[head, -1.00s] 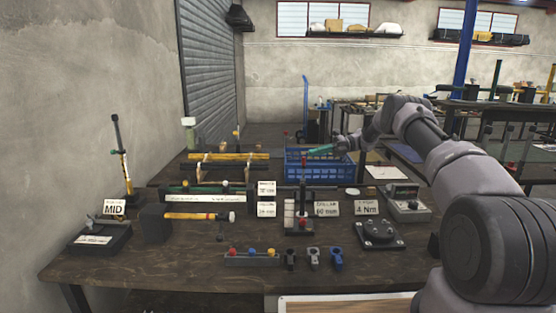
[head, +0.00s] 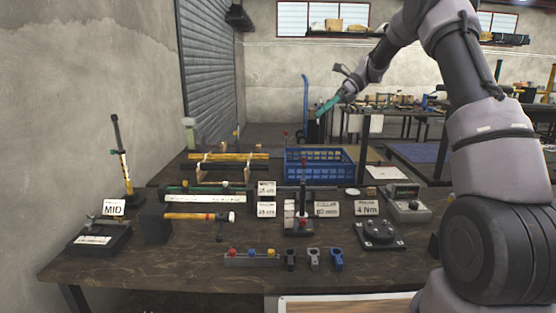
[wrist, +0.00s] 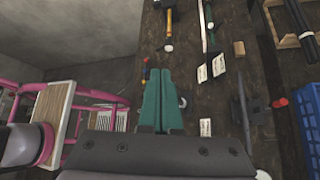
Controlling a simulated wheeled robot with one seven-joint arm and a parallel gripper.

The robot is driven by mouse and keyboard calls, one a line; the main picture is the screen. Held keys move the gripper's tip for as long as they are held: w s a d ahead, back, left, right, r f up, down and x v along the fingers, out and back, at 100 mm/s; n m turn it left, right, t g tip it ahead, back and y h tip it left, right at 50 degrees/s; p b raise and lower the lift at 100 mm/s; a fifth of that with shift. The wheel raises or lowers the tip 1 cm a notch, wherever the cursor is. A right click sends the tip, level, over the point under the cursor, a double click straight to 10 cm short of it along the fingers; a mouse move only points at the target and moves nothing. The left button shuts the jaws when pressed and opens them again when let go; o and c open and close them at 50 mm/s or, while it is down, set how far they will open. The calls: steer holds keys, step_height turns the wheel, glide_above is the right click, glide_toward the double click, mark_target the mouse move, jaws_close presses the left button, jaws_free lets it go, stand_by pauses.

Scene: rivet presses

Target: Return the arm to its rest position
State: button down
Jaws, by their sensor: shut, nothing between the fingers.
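My gripper (head: 328,105) is in the air above and behind the blue crate in the head view, with its green fingers pointing down and to the left. In the wrist view my gripper (wrist: 160,80) shows its two green fingers side by side, shut with nothing between them. My arm rises from the right side of the head view, bends near the top edge and comes down to the gripper. The gripper touches nothing that I can see.
The dark workbench (head: 130,262) holds a blue crate (head: 320,168), a hammer (head: 200,216), a red-handled press (head: 301,205), a MID sign (head: 113,207) and a 4 Nm sign (head: 367,208). A blue hand truck (head: 305,90) stands behind. The air around the gripper is clear.

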steer(key=s+d+r+n+t+h, duration=0.25)
steer(key=s+r+n, duration=0.2)
steer(key=s, duration=0.55)
steer(key=s+d+r+n+t+h, duration=0.2)
steer(key=s+r+n+h, duration=0.15)
steer(key=s+r, duration=0.45)
steer(key=s+d+f+n+t+h, duration=0.1)
steer(key=s+n, duration=0.3)
steer(key=s, duration=0.5)
steer(key=s+d+f+n+t+h, duration=0.1)
steer(key=s+d+f+n+t, duration=0.2)
steer(key=s, duration=0.6)
steer(key=shift+s+d+f+n+t, duration=0.25)
steer(key=shift+d+n+t, duration=0.35)
steer(key=shift+d+t, duration=0.25)
